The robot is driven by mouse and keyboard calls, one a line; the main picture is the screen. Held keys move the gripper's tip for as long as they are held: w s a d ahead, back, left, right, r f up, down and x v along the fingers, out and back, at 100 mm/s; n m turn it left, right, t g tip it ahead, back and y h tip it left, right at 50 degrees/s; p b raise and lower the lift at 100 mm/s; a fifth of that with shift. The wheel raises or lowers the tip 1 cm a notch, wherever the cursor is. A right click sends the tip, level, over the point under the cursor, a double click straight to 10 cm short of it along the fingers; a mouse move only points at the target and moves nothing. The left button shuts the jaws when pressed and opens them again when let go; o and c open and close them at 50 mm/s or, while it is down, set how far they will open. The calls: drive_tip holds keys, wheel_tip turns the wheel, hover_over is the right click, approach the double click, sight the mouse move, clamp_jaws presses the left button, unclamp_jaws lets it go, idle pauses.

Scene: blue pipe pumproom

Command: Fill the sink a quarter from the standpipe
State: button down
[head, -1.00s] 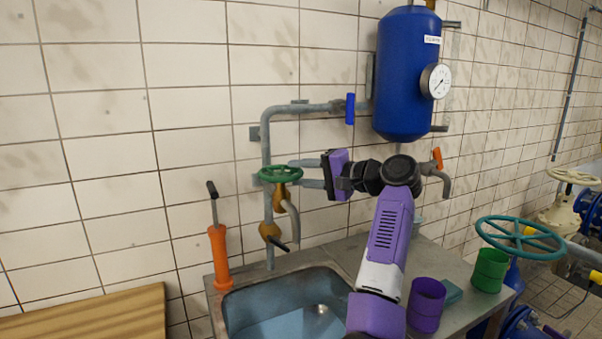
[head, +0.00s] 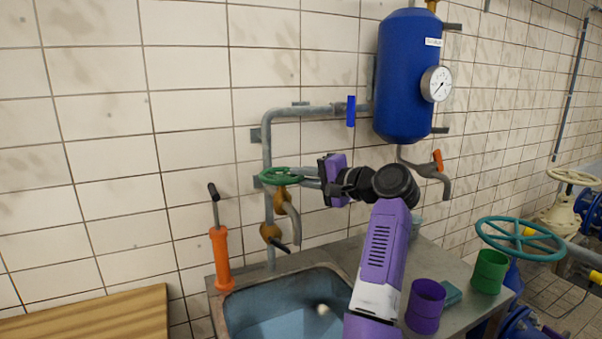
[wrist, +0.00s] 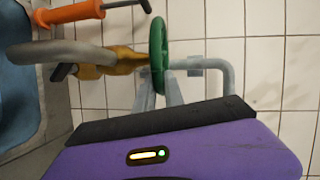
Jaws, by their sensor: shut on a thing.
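The standpipe (head: 268,150) rises at the wall behind the sink (head: 240,289). Its green handwheel (head: 281,176) sits on a brass valve (head: 281,199), with a grey spout (head: 293,225) curving down beside it. My gripper (head: 300,176) is shut on the wheel's right-hand rim. In the wrist view, two grey fingers reach the green handwheel (wrist: 158,50) from below. No stream shows at the spout. The sink's inside looks blue, and I cannot tell the water level. A small pale thing (head: 322,309) shows in the sink. My arm hides its right side.
An orange hand pump (head: 219,258) stands at the sink's left corner. A purple cup (head: 426,303) and a green cup (head: 490,270) stand on the right counter. A blue tank (head: 407,75) with a gauge (head: 436,84) hangs above. An orange-handled tap (head: 432,168) is at right.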

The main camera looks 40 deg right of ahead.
drive_tip(key=m+h+p, duration=0.1)
drive_tip(key=a+m+h, duration=0.1)
drive_tip(key=h, duration=0.1)
drive_tip(key=m+h+p, duration=0.1)
drive_tip(key=shift+s+a+h+p, duration=0.15)
drive_tip(key=shift+s+h+p, duration=0.2)
drive_tip(key=shift+s+h, duration=0.05)
drive_tip(key=shift+s+a+f+m+g+h+p, duration=0.15)
drive_tip(key=shift+m+g+h+p, duration=0.2)
drive_tip(key=shift+m+h, duration=0.6)
drive_tip(key=c, duration=1.5)
unclamp_jaws()
drive_tip(key=shift+a, duration=0.1)
drive_tip(key=shift+o, duration=0.2)
drive_tip(key=v, duration=0.7)
drive_tip(key=shift+s+a+b, duration=0.2)
drive_tip(key=shift+s+b, duration=0.15)
drive_tip(key=shift+b, duration=0.1)
